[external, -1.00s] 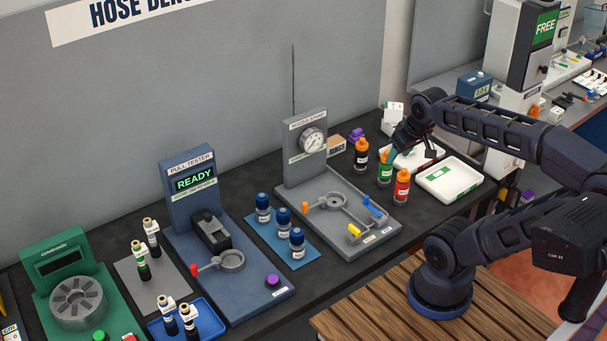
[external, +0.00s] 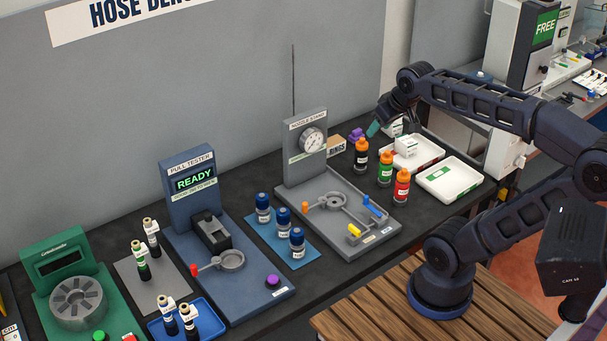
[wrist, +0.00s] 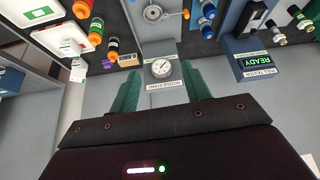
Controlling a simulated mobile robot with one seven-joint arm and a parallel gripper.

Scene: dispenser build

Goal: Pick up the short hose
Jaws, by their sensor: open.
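My gripper (external: 375,129) is raised above the back right of the bench, left of and above the white trays. Its teal fingers are apart and empty in the wrist view (wrist: 158,92). No part is clearly labelled as the short hose. Blue-capped pieces (external: 283,217) stand on a blue mat mid-bench. I cannot tell which is the short one. All are well away from my gripper.
The nozzle stand (external: 305,150), pull tester (external: 188,190) and green crimper-like machine (external: 65,250) rise along the bench.

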